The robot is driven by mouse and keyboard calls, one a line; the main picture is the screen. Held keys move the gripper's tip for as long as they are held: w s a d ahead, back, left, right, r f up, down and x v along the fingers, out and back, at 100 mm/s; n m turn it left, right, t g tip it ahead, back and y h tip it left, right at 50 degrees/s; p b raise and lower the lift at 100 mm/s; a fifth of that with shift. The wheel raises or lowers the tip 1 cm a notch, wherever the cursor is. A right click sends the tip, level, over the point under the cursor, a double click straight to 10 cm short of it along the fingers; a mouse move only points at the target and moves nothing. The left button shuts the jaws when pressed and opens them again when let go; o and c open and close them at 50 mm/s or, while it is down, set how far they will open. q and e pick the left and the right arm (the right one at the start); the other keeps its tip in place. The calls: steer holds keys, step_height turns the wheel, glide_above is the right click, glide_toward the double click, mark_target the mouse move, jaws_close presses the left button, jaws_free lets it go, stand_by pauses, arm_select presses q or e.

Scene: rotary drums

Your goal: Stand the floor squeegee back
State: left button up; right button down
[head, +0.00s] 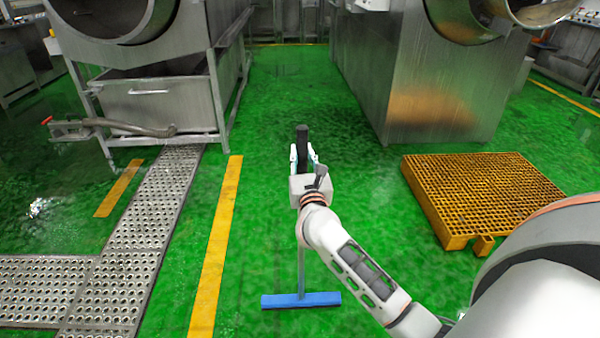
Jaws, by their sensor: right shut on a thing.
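The floor squeegee (301,300) is near the bottom middle of the head view, with a wide blue head low over or on the green floor. I cannot tell whether the head touches the floor. Its thin pale handle runs up, close to upright, to a dark grip at the top. My right gripper (304,160) is shut on the squeegee near that dark grip. My wrist and forearm hide part of the handle. My left gripper is not in view.
A yellow grated pallet (482,192) lies on the floor at right. Steel drum machines stand at the back left (160,105) and back right (430,90). A perforated metal drain cover (140,240) runs along the left. The green floor between the machines is clear.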

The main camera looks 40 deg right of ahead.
mark_target(302, 170)
step_height(302, 170, down, 4)
steer(key=shift+f+b, duration=0.15)
steer(key=shift+b, duration=0.75)
steer(key=shift+f+b, duration=0.3)
steer(key=shift+f, duration=0.3)
steer(key=c, duration=1.8)
jaws_free()
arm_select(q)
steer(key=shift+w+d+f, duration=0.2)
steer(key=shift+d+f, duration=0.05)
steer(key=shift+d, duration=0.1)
